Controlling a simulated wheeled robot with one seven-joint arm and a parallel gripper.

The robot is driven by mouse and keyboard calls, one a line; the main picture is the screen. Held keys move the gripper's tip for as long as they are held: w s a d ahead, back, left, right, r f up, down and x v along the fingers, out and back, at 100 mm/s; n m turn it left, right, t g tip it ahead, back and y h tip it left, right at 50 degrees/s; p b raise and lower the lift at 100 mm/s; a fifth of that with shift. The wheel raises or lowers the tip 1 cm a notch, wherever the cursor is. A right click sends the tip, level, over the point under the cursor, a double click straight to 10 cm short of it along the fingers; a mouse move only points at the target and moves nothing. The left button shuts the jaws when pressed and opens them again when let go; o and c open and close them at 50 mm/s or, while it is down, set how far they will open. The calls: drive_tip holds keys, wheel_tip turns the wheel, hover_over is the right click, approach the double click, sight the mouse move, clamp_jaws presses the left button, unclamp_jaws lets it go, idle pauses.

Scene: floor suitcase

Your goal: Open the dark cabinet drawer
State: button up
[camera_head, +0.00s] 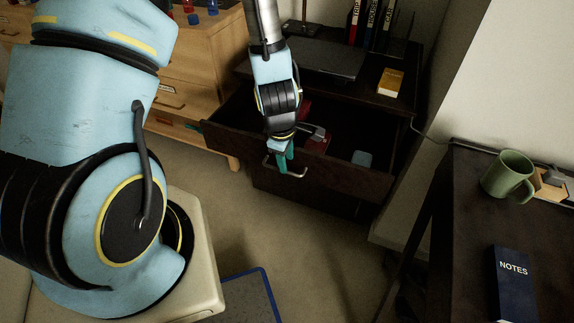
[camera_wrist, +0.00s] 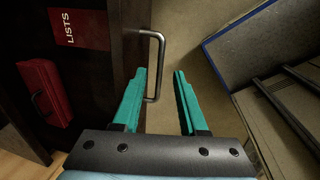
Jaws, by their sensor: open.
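The dark cabinet (camera_head: 345,208) stands at the back centre, its upper drawer (camera_head: 345,178) pulled out so that its inside shows. The drawer's metal handle (camera_head: 301,173) is on its front face; it also shows in the wrist view (camera_wrist: 161,55). My gripper (camera_head: 283,160) is at the handle, with teal fingers pointing down in the head view. In the wrist view my gripper (camera_wrist: 160,75) is open, with the handle bar between its fingers, nearer the left one. Whether either finger touches the bar I cannot tell.
A dark desk (camera_head: 450,225) with a green mug (camera_head: 507,174) is at right. A wooden dresser (camera_head: 195,68) is at left. Carpet (camera_head: 290,225) is clear before the cabinet.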

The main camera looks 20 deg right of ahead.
wheel_tip(320, 180, up, 7)
drive_tip(key=s+a, duration=0.1)
drive_tip(key=shift+f, duration=0.15)
idle(0.4)
drive_tip(key=w+a+r+m, duration=0.5)
drive_tip(key=w+a+r, duration=0.1)
drive_tip(key=a+r, duration=0.3)
drive_tip(key=a+r+m, duration=0.2)
drive_tip(key=a+r, duration=0.1)
drive_tip(key=a, duration=0.4)
drive_tip(key=a+r+m+y, duration=0.1)
drive_tip(key=a+r+m, duration=0.2)
drive_tip(key=a, duration=0.4)
drive_tip(key=shift+s+a+r+m, duration=0.3)
drive_tip(key=shift+s+a, duration=0.1)
